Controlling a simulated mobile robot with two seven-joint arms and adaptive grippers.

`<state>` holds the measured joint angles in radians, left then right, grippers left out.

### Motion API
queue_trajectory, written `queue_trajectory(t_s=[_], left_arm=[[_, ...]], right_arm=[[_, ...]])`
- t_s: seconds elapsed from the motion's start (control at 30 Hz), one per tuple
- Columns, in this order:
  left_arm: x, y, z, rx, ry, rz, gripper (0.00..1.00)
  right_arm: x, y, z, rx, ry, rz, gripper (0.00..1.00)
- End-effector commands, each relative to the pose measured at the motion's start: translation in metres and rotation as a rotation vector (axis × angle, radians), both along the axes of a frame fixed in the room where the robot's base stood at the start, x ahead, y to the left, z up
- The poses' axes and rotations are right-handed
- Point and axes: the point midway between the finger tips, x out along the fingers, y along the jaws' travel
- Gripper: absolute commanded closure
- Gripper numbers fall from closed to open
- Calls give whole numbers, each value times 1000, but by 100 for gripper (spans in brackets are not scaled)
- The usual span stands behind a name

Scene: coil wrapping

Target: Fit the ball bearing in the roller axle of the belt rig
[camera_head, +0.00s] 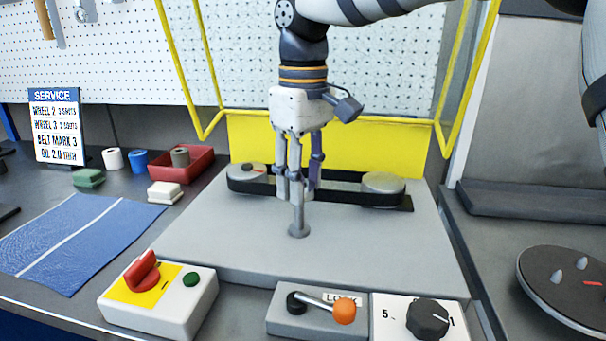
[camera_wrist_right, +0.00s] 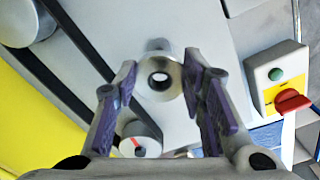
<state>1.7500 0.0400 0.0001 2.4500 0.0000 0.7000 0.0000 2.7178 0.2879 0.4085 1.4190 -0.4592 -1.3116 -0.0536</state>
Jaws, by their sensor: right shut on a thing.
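My right gripper (camera_head: 297,190) points straight down over the grey plate of the belt rig (camera_head: 220,225). It is shut on the ball bearing (camera_wrist_right: 146,84), a metal ring with a dark-edged hole, seen between the purple finger pads in the right wrist view. The roller axle (camera_head: 298,218), a short upright metal post with a round foot, stands directly below the fingertips. The fingers largely hide the bearing in the head view. I cannot tell whether the ring is just above the post's top or around it. My left gripper is not in view.
Behind the gripper, a black belt (camera_head: 345,194) runs around a left pulley (camera_head: 240,170) and a right pulley (camera_head: 383,183). A yellow guard (camera_head: 375,145) stands behind. In front are a red-knob switch box (camera_head: 190,306), an orange-tipped lever (camera_head: 345,311) and a dial (camera_head: 428,319).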

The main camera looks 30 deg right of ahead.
Motion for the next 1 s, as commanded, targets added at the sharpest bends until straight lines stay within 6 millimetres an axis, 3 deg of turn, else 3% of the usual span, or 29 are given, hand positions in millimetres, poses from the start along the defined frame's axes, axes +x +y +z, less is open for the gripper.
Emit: queue_trajectory(t_s=[1.0], left_arm=[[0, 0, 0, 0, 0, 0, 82]], right_arm=[[0, 0, -26, 0, 1, 0, 92]])
